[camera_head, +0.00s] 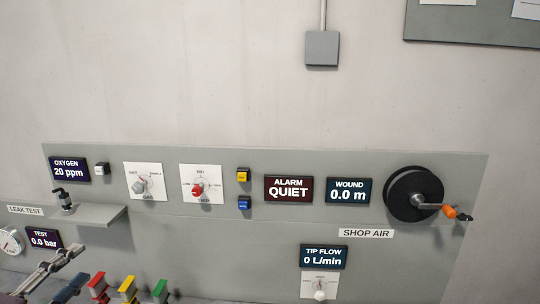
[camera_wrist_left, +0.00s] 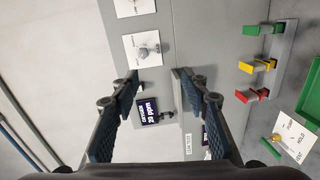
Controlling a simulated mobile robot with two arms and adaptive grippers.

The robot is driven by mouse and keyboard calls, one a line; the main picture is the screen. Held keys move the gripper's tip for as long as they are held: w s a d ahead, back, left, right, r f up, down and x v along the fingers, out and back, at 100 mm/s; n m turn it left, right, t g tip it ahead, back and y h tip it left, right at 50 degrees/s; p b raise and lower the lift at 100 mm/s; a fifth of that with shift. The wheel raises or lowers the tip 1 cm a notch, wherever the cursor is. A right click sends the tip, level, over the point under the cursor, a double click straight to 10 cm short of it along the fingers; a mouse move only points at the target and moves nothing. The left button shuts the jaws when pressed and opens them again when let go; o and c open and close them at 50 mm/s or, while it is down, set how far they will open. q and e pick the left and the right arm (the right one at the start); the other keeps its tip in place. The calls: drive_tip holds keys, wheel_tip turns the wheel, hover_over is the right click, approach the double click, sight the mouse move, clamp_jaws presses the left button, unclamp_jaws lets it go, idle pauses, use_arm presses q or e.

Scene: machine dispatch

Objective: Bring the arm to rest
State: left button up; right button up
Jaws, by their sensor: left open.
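My left gripper (camera_head: 78,265) comes in at the lower left of the head view, in front of the lower part of the grey panel (camera_head: 270,220). In the left wrist view its two blue-padded fingers (camera_wrist_left: 158,84) are spread apart with nothing held between them. Through the gap I see the panel, the OXYGEN display (camera_wrist_left: 147,110) reading 20 ppm and part of a small grey shelf. My right gripper is in neither view.
Near the left gripper are the shelf (camera_head: 88,215) with a dark fitting, the TEST display (camera_head: 45,238), and red (camera_head: 97,286), yellow (camera_head: 127,287) and green (camera_head: 160,290) handles. A black reel (camera_head: 402,194) with an orange-handled crank is at right. The upper wall is mostly bare.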

use_arm(q)
drive_tip(key=s+d+f+m+g, duration=0.2)
drive_tip(key=d+f+m+g, duration=0.25)
drive_tip(key=f, duration=0.65)
drive_tip(key=s+d+f+m+g, duration=0.3)
drive_tip(key=d+f+m, duration=0.15)
drive_tip(key=f, duration=0.65)
drive_tip(key=s+d+f+m+g+y, duration=0.1)
drive_tip(key=s+d+f+m+g, duration=0.25)
drive_tip(key=s+f+m, duration=0.35)
drive_tip(key=s+d+f+m+g, duration=0.25)
drive_tip(key=s+d+f, duration=0.3)
drive_tip(key=s, duration=0.45)
wheel_tip(320, 180, down, 29)
drive_tip(key=g+b, duration=0.1)
drive_tip(key=b, duration=0.5)
drive_tip(key=s+a+f+b, duration=0.1)
drive_tip(key=s+f+b, duration=0.1)
drive_tip(key=s+f, duration=0.4)
drive_tip(key=s+a+f+g+b, duration=0.1)
drive_tip(key=s+f, duration=0.4)
drive_tip(key=f, duration=0.6)
drive_tip(key=s+a+f+b, duration=0.2)
drive_tip(key=s+f+b, duration=0.2)
drive_tip(key=f, duration=0.5)
drive_tip(key=s, duration=0.2)
drive_tip(key=shift+s, duration=0.35)
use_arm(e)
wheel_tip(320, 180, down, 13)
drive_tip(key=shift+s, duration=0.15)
